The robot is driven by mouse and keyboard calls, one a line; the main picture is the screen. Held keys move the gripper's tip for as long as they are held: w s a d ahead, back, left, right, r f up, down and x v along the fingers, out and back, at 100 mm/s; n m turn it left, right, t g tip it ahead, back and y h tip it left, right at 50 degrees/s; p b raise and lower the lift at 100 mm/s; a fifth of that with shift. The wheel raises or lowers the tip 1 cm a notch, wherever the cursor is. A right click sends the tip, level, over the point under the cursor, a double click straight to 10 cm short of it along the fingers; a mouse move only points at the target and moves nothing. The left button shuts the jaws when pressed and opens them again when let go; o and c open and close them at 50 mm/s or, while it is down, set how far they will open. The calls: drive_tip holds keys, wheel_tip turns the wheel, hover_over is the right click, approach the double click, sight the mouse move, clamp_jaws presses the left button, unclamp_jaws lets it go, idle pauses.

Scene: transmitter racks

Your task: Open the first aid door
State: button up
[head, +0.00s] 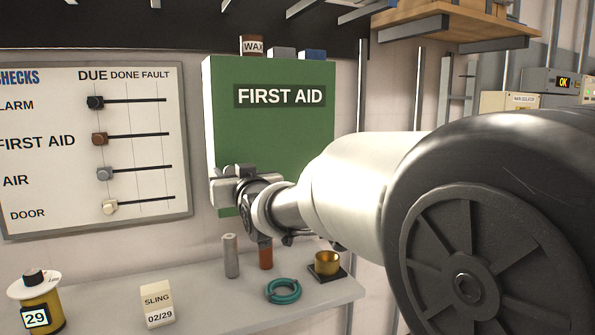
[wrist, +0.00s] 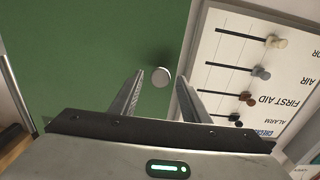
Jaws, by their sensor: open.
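The green first aid door (head: 285,140) fronts a wall cabinet in the head view and stands shut. It also fills the left of the wrist view (wrist: 80,60). A round pale knob (wrist: 160,76) sticks out near the door's edge, between and just beyond my fingertips. My gripper (wrist: 158,85) is open with a finger on each side of the knob's line; I cannot tell whether either touches it. In the head view my gripper (head: 232,188) is at the door's lower left, and my arm hides the lower right of the door and the knob.
A checks board (head: 95,150) with sliders hangs left of the cabinet. Below is a shelf (head: 200,300) with a sling box (head: 157,304), a teal ring (head: 283,290), a brass cup (head: 327,263) and a yellow spool (head: 38,305). A wax tin (head: 251,45) stands on the cabinet.

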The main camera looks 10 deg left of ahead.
drive_tip(key=shift+w+a, duration=0.15)
drive_tip(key=shift+w, duration=0.15)
clamp_jaws()
drive_tip(key=shift+s, duration=0.15)
